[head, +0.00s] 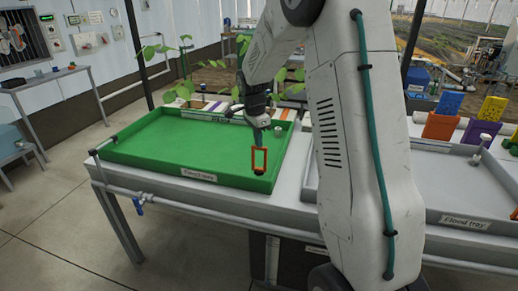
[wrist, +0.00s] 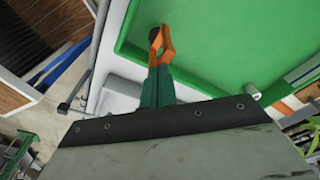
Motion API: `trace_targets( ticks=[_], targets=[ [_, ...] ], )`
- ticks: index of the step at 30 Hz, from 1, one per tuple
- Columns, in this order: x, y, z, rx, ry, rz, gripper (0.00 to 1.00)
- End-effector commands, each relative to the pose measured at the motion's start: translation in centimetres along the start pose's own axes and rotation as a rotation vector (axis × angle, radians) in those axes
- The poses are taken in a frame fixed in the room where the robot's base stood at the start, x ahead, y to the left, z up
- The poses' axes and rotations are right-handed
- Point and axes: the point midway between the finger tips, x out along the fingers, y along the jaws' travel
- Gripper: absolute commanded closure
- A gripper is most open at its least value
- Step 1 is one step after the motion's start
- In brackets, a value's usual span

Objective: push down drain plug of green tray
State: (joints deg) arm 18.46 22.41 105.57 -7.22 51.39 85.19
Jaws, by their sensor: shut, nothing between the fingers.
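The green tray (head: 190,145) lies on the near bench, its front wall carrying a label; its floor also fills the upper right of the wrist view (wrist: 225,40). A dark round drain plug (head: 260,172) sits in the tray's front right corner. It also shows in the wrist view (wrist: 154,34), partly covered by my fingertips. My gripper (head: 259,158) has orange fingers and points down over that corner. In the wrist view the gripper (wrist: 160,45) is shut and empty, with its tips at the plug. I cannot tell whether they touch it.
A pale fitting (head: 278,131) stands inside the tray's right side. A grey flood tray (head: 460,195) lies to the right, partly behind my arm. Plants stand behind the green tray. The green tray's left floor is clear.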

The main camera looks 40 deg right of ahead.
Motion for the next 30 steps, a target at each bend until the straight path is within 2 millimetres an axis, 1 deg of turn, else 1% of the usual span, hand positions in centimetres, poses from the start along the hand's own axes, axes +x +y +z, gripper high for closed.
trace_targets(
  ticks=[12, 17, 24, 27, 30],
  targets=[
    [0.3, 0.0, 0.0, 0.0, 0.0, 0.001, 1.0],
    [1.7, 0.0, 0.2, 0.0, 0.0, 0.003, 1.0],
    [4.4, 0.1, 0.5, 0.0, -0.001, 0.004, 1.0],
    [4.9, 0.2, 0.5, 0.0, -0.002, 0.007, 1.0],
    [5.0, 0.2, 0.6, 0.0, -0.002, 0.008, 1.0]
  ],
)
